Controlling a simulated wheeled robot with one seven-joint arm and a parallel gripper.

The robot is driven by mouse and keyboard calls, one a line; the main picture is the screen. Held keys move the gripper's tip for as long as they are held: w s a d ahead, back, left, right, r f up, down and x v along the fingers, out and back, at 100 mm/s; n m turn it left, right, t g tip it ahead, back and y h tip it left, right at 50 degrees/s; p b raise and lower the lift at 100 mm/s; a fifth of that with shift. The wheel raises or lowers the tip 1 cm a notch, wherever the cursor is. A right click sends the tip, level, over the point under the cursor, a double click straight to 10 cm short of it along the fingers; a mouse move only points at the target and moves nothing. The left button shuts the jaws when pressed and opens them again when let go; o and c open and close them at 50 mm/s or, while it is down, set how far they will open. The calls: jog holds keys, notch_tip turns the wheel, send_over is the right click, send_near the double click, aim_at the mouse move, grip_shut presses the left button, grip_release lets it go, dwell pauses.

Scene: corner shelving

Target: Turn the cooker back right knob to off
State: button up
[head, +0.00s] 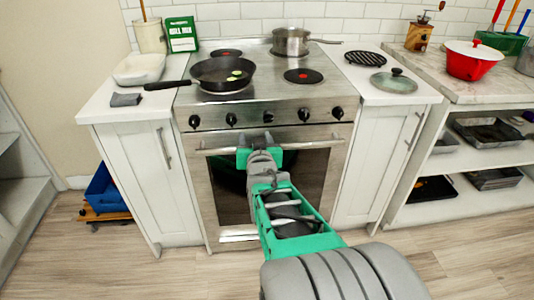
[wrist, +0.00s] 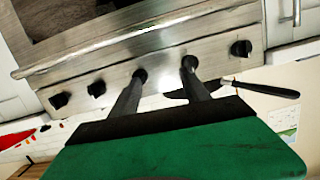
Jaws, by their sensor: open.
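The cooker (head: 320,97) has a row of several black knobs on its front panel, with no readable labels; I cannot tell which is the back right knob. The middle knob (head: 268,116) and the one left of it (head: 231,119) are nearest my gripper (head: 255,143), which is open and empty in front of the panel. The wrist view is turned over; there the open fingers of my gripper (wrist: 164,74) point at the panel, their tips overlapping the middle knob (wrist: 139,74) and its neighbour (wrist: 190,61). I cannot tell whether they touch.
A black frying pan (head: 212,76) sits on the front left burner and a steel pot (head: 291,40) on the back right one. The oven handle (head: 310,145) runs below the knobs. Counters flank the cooker; a glass lid (head: 394,82) lies on the right one.

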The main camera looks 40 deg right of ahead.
aim_at(268, 121)
jog(key=w+d, duration=0.1)
jog(key=d, duration=0.2)
jog(key=w+d+h+b, duration=0.1)
jog(key=w+d, duration=0.1)
jog(key=d, duration=0.1)
jog(key=w+d+m+t+h+b, duration=0.1)
jog(key=d, duration=0.2)
jog(key=shift+w+f, duration=0.15)
jog(key=shift+f, duration=0.05)
jog(key=shift+a, duration=0.1)
jog(key=shift+c, duration=0.5)
grip_shut()
